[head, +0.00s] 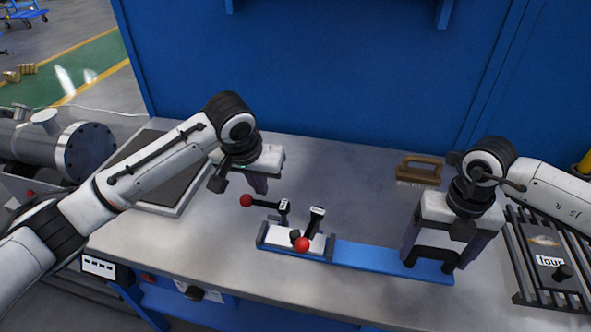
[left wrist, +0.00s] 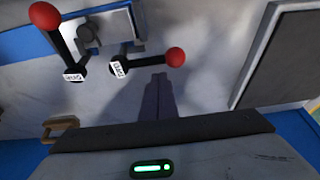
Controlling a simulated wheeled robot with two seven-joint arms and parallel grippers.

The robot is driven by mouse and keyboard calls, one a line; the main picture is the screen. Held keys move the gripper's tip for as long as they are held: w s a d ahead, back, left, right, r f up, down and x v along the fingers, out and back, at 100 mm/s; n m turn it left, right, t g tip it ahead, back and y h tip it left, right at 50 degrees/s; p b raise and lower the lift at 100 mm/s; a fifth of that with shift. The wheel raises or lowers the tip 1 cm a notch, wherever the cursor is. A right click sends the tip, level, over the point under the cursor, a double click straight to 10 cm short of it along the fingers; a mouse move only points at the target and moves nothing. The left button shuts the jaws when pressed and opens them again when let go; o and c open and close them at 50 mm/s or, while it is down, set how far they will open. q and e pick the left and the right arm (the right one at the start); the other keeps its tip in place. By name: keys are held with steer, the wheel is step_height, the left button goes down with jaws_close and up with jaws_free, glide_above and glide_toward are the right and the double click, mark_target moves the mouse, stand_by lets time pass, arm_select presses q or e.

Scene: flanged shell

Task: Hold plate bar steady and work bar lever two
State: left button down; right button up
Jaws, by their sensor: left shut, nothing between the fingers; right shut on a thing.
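The plate bar (head: 385,260) is a long blue bar lying on the bench. A grey-white block at its left end carries two black levers with red knobs. One lever's knob (head: 246,200) points left; the other's knob (head: 301,244) points to the front. Both show in the left wrist view, the first knob (left wrist: 176,57) and the second knob (left wrist: 43,15). Their small labels are too small to read surely. My left gripper (head: 259,188) is shut and empty, behind the left-pointing lever and apart from it. My right gripper (head: 433,262) is shut on the bar's right end.
A wooden-handled brush (head: 418,171) lies behind the bar. A slatted rack (head: 520,270) with a plate labelled "four" stands at the right edge. A dark-topped tray (head: 137,185) lies at left, beside a grey flanged cylinder (head: 83,150). The bench behind the bar is mostly clear.

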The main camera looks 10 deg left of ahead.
mark_target(258, 203)
arm_select(q)
steer(key=shift+s+f, duration=0.1)
steer(key=shift+s, duration=0.4)
arm_select(e)
steer(key=shift+w+r, duration=0.1)
arm_select(q)
steer(key=shift+s, duration=0.5)
stand_by(0.3)
steer(key=shift+s+f, duration=0.1)
steer(key=shift+s, duration=0.65)
steer(key=shift+s+d, duration=0.35)
steer(key=shift+s, duration=0.3)
steer(key=shift+s+d, duration=0.3)
steer(key=shift+s, duration=0.35)
steer(key=shift+s+d, duration=0.55)
steer(key=shift+d, duration=0.15)
steer(key=shift+s+d+n+y, duration=0.2)
steer(key=shift+d+n, duration=0.1)
steer(key=shift+n, duration=0.3)
steer(key=shift+s+d+n+y, duration=0.1)
steer(key=shift+d+n+y, duration=0.15)
steer(key=shift+n, duration=0.35)
steer(key=shift+d, duration=0.25)
arm_select(e)
steer(key=shift+a, duration=0.1)
